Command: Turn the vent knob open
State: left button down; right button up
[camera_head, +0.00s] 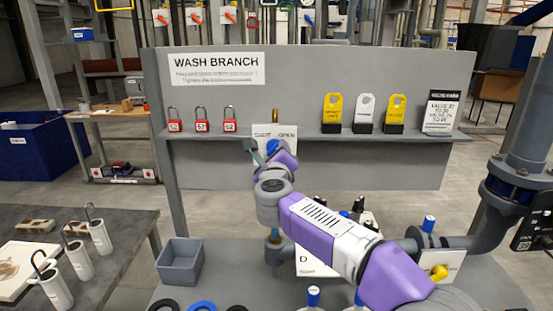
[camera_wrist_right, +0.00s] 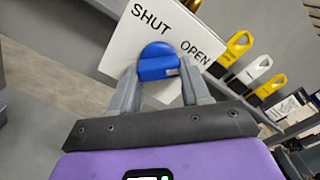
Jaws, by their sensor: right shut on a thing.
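In the right wrist view the blue knob (camera_wrist_right: 158,62) stands in front of the plate (camera_wrist_right: 124,50), with SHUT at upper left and OPEN at right. My right gripper (camera_head: 266,158) is at the knob; in the wrist view its two grey fingers (camera_wrist_right: 160,85) are on either side of the knob's bar, shut on it. Which word the knob points to, I cannot tell. My left gripper is not in view.
The grey shelf (camera_head: 290,136) above holds red padlocks (camera_head: 202,124), yellow and white tags (camera_head: 364,112) and a small sign (camera_head: 441,110). Below are an empty grey bin (camera_head: 180,263) and blue-capped fittings (camera_head: 313,297). A thick grey pipe (camera_head: 487,215) stands at right.

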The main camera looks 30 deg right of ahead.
dwell(0.5)
jog(key=o, duration=1.1)
jog(key=shift+c, duration=0.2)
jog(key=v, duration=0.7)
jog(key=shift+s+a, duration=0.2)
